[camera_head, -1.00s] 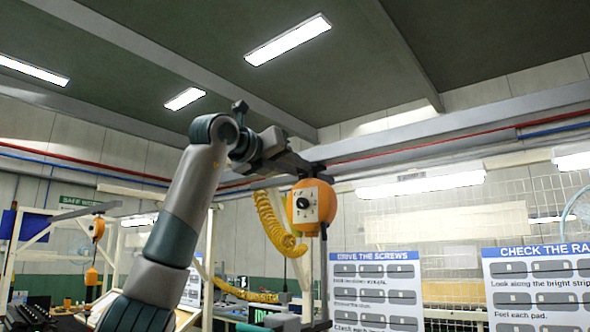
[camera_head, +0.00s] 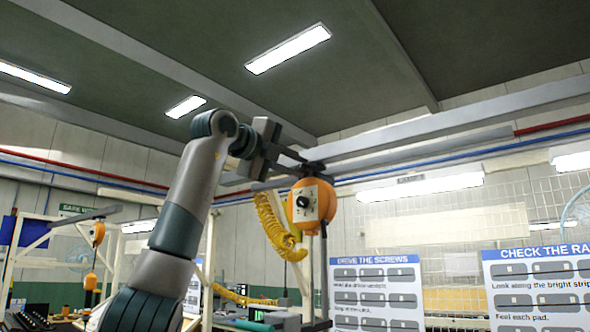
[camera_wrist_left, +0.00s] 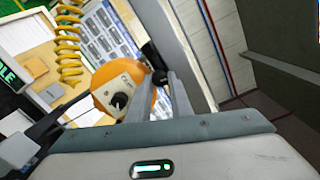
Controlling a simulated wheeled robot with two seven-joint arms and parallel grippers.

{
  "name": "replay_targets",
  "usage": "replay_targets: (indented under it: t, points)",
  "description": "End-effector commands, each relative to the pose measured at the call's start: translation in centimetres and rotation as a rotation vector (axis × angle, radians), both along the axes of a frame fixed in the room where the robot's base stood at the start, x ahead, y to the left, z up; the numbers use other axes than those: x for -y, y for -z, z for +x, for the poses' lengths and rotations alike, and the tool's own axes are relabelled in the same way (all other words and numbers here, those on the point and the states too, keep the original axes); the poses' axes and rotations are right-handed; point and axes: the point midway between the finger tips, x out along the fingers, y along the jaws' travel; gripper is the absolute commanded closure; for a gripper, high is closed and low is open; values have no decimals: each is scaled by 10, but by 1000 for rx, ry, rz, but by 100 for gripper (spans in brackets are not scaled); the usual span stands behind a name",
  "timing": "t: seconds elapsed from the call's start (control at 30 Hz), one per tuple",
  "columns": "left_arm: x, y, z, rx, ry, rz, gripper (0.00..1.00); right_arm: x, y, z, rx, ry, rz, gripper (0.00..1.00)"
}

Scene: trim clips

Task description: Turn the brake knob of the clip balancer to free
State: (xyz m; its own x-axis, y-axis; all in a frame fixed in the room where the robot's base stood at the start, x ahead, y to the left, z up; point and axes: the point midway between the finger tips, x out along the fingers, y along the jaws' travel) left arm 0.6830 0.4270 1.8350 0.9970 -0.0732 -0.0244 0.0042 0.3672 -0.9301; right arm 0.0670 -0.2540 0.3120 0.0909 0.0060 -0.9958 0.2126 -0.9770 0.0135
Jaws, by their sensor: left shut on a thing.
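The clip balancer (camera_head: 325,208) is a round orange housing hanging under a grey overhead rail. Its pale face plate carries a black brake knob (camera_head: 302,201); the markings are too small to read. In the left wrist view the balancer (camera_wrist_left: 103,92) and knob (camera_wrist_left: 121,100) show left of the fingers. My left gripper (camera_head: 305,166) is at the top of the balancer, above and apart from the knob. Its two grey fingers (camera_wrist_left: 160,77) seem shut on the black hanger (camera_wrist_left: 152,56) there, though the contact is partly hidden. My right gripper is not in view.
A yellow coiled hose (camera_head: 270,225) hangs left of the balancer. The grey rail (camera_head: 430,130) runs above it. Instruction boards (camera_head: 375,290) stand behind, lower right. Another orange balancer (camera_head: 97,233) hangs far left.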

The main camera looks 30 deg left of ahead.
Motion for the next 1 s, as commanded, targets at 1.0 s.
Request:
replay_targets:
  t: [1.0]
  points:
    - [-1,1,0,-20,-1,-232,62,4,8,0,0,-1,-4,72]
